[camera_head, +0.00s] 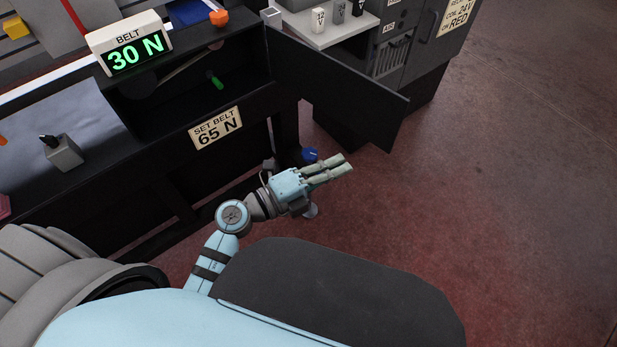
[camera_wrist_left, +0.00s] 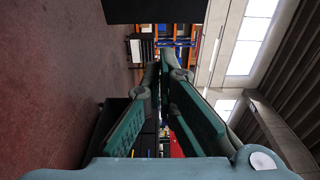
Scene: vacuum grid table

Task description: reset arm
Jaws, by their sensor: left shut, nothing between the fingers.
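My left gripper (camera_head: 341,166) is low in front of the dark bench, over the red floor, with its fingers pointing right in the head view. Its fingers lie close together and hold nothing. In the left wrist view, the left gripper's fingers (camera_wrist_left: 163,72) come together at their tips, with nothing between them. My right gripper does not show in either view.
The dark bench (camera_head: 165,190) has a "BELT 30 N" display (camera_head: 130,47) and a "SET BELT 65 N" label (camera_head: 215,129). Its open black door (camera_head: 345,95) juts out above my left gripper. A grey cabinet (camera_head: 425,45) stands behind. The floor (camera_head: 520,190) at right is clear.

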